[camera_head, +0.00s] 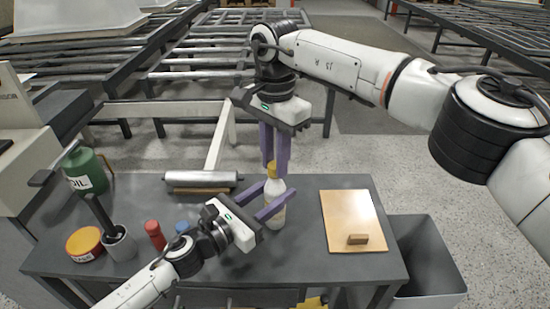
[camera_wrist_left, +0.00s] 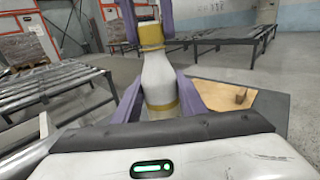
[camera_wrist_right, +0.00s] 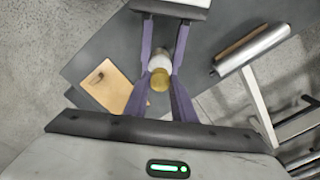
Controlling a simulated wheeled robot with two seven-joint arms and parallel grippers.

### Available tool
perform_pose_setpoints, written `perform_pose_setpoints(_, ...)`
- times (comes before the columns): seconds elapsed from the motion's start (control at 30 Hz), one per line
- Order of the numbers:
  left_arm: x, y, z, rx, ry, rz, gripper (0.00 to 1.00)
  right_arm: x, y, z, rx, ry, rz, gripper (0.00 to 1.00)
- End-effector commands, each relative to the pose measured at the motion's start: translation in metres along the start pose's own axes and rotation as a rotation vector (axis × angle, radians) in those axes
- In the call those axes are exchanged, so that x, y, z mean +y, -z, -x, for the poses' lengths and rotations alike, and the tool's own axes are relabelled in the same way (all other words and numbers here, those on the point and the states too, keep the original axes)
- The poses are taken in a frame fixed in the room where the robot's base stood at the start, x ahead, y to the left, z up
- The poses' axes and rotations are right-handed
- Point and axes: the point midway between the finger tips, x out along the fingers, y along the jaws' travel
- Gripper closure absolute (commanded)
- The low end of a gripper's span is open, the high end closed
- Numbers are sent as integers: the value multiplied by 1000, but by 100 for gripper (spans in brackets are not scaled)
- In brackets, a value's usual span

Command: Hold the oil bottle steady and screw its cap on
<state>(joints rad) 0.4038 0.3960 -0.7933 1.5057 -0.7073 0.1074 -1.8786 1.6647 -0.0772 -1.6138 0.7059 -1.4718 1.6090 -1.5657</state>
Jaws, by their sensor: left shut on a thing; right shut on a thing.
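The oil bottle (camera_head: 274,212) is pale with a yellow band and stands upright on the grey table. My left gripper (camera_head: 272,201) is shut around its body from the left. The bottle also shows between the left fingers in the left wrist view (camera_wrist_left: 161,77). The yellow cap (camera_head: 271,169) sits at the top of the bottle's neck. My right gripper (camera_head: 274,168) points down from above and is shut on the cap. In the right wrist view the cap (camera_wrist_right: 159,80) is between the fingertips, in line with the bottle. The cap's seating on the thread cannot be seen.
A board (camera_head: 350,215) with a small brown block (camera_head: 358,239) lies right of the bottle. A metal roller (camera_head: 203,178) lies behind. A red bottle (camera_head: 154,232), grey cup (camera_head: 119,243), round tin (camera_head: 84,241) and green oil can (camera_head: 86,170) stand left. A dark bin (camera_head: 428,255) is beyond the right edge.

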Motion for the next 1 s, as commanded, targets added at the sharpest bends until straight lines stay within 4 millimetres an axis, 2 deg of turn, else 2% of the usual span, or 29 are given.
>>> perform_pose_setpoints(0.17, 0, 0, 0, 1, 0, 1, 100, 0, 0, 0, 0, 0, -194, 100)
perform_pose_setpoints(1.0, 0, 0, 0, 1, -1, 1, 100, 0, 0, -1, 1, 0, -2029, 100)
